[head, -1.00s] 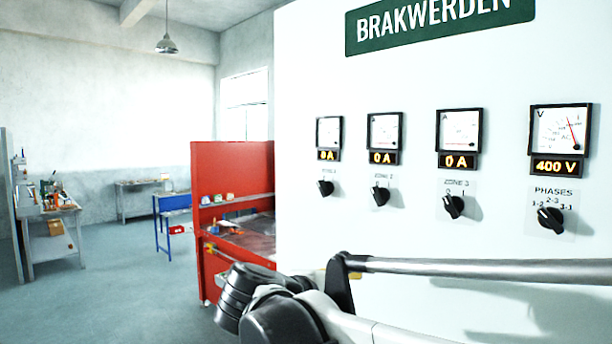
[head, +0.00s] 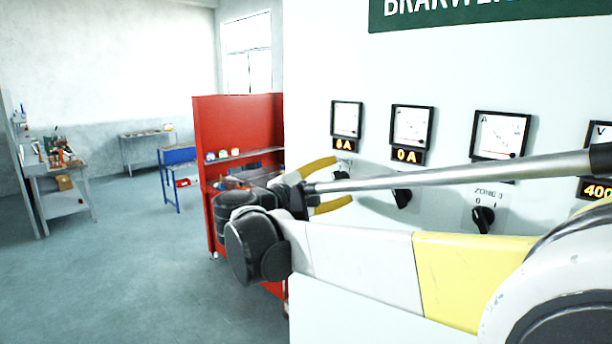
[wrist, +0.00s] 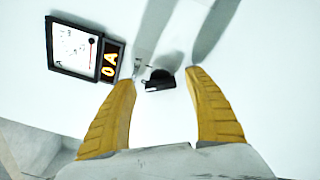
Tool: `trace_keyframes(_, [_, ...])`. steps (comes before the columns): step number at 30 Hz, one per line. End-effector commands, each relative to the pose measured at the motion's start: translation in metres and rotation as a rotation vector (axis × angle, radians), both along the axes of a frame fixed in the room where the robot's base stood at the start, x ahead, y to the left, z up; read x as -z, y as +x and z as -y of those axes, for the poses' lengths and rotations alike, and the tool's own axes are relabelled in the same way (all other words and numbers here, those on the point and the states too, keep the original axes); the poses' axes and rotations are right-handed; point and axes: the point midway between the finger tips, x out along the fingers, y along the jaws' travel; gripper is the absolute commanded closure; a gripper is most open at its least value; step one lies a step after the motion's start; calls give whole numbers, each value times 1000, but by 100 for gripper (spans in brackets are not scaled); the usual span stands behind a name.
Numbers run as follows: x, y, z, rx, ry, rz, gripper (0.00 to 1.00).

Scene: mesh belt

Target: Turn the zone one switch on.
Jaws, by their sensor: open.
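The zone one switch is a small black rotary knob on the white panel, below the leftmost meter; in the wrist view the knob (wrist: 160,80) sits between and just ahead of the fingertips, apart from both. In the head view the knob (head: 341,175) is partly hidden by my arm and fingers. My gripper (head: 343,182) has yellow fingers, spread open and empty, facing the panel. The zone one meter (head: 346,119) has a lit display under it, which reads 0 A in the wrist view (wrist: 110,62). The knob's exact pointing direction is hard to tell.
The zone two knob (head: 402,198) and zone three knob (head: 483,218) are in a row to the right, close to my arm. A red workbench (head: 237,130) stands left of the panel. The floor at left is open.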

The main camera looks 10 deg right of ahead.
Motion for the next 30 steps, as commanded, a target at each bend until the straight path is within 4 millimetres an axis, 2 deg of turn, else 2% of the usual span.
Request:
trace_keyframes(4, [0, 7, 9, 0, 0, 0, 39])
trace_keyframes(13, [0, 8, 11, -1, 0, 0, 40])
trace_keyframes(18, [0, 8, 11, -1, 0, 0, 92])
trace_keyframes(30, [0, 8, 11, 0, 9, 13, 92])
